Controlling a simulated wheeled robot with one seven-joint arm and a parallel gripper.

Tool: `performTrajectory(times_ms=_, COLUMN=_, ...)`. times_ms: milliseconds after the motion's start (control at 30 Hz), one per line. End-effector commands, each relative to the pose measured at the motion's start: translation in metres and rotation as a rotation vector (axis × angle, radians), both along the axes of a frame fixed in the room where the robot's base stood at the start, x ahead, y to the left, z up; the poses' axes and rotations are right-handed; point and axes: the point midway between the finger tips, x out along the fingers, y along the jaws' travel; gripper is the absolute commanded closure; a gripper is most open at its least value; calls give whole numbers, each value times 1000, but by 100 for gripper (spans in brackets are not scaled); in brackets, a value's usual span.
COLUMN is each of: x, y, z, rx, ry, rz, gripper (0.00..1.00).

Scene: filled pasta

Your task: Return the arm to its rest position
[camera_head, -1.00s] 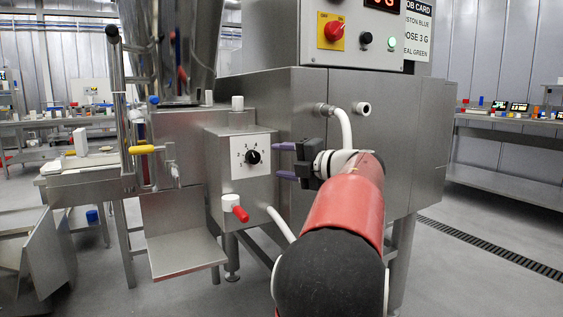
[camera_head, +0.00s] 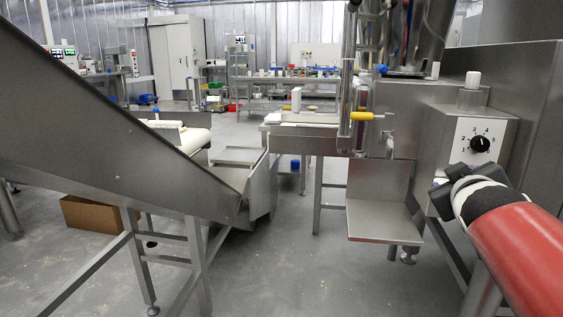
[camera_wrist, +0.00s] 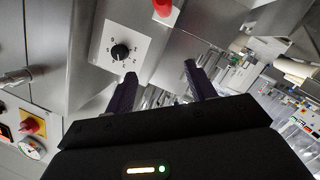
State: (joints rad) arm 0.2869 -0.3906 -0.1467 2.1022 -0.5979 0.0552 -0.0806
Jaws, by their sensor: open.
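My arm, red with a white band, reaches in from the lower right of the head view. My gripper (camera_wrist: 160,88) shows in the wrist view with its two purple fingers apart and nothing between them. In the head view its dark body (camera_head: 462,180) is seen just below the dial, and its fingers are mostly hidden. The black dial (camera_head: 480,144) on a white numbered plate is on the steel machine. The dial also shows in the wrist view (camera_wrist: 120,52), up and left of the fingers. I cannot tell how far the fingers are from the machine.
A steel shelf (camera_head: 382,222) juts from the machine, left of my gripper. A yellow handle (camera_head: 362,116) stands above it. A sloping steel chute (camera_head: 110,130) fills the left, with a cardboard box (camera_head: 95,214) beneath. Grey floor (camera_head: 300,275) is clear between them.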

Motion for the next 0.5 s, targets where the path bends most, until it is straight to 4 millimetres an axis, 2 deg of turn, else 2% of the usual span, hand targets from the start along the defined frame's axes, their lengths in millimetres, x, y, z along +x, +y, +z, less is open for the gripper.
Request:
performTrajectory(times_ms=33, x=-14, y=28, z=-23, rx=104, ry=58, rz=3, gripper=45)
performTrajectory(times_ms=100, x=-36, y=60, z=-60, rx=242, ry=158, rz=-2, gripper=45)
performTrajectory(times_ms=200, x=-71, y=106, z=-109, rx=406, ry=310, rz=1, gripper=45)
performTrajectory(times_ms=300, x=-108, y=146, z=-149, rx=530, ry=457, rz=8, gripper=45)
performTrajectory(times_ms=400, x=-141, y=175, z=-178, rx=615, ry=581, rz=16, gripper=45)
performTrajectory(times_ms=500, x=-164, y=194, z=-195, rx=664, ry=666, rz=22, gripper=45)
